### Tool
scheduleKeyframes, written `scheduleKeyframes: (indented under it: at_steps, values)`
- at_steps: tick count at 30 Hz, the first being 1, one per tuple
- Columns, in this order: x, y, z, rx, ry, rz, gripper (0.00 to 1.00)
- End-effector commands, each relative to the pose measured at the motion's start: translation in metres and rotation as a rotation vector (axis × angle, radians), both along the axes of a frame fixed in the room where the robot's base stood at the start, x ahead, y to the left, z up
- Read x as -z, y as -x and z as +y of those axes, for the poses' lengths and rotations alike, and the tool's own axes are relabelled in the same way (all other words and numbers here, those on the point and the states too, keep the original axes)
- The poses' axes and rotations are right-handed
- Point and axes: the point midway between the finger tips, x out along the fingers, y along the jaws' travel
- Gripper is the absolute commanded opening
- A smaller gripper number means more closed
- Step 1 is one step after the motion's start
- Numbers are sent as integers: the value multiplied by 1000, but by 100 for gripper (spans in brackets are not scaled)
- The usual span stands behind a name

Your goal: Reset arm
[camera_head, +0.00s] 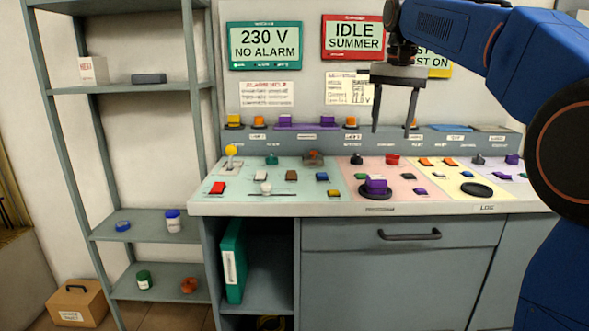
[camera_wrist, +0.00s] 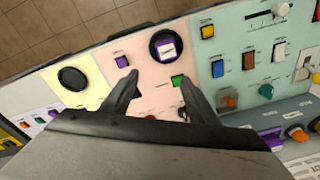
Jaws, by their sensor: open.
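My gripper (camera_head: 393,126) hangs from my blue arm above the control desk, with its two fingers pointing down and spread apart. Nothing is between the fingers. In the wrist view my gripper (camera_wrist: 160,92) is over the pink panel (camera_wrist: 140,68), with a green button (camera_wrist: 179,80) near the right finger. A purple cube (camera_head: 376,184) sits on a round black pad (camera_head: 376,193) on the pink panel. In the wrist view the purple cube (camera_wrist: 166,47) lies beyond the fingers.
The control desk (camera_head: 330,207) carries several coloured buttons, knobs and a yellow-topped lever (camera_head: 231,152). A grey shelf (camera_head: 150,88) stands at left. A teal binder (camera_head: 233,262) is in the open cabinet.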

Motion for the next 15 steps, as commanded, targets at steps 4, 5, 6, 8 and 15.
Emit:
scheduleKeyframes:
  at_steps: [4, 5, 6, 8, 15]
  values:
    - [17, 41, -8, -48, 5, -35, 54]
    - [21, 48, -10, -59, 6, -42, 54]
    - [27, 59, -12, -72, 7, -53, 54]
    - [37, 74, -15, -93, 10, -67, 54]
    - [84, 139, -25, -173, 25, -124, 54]
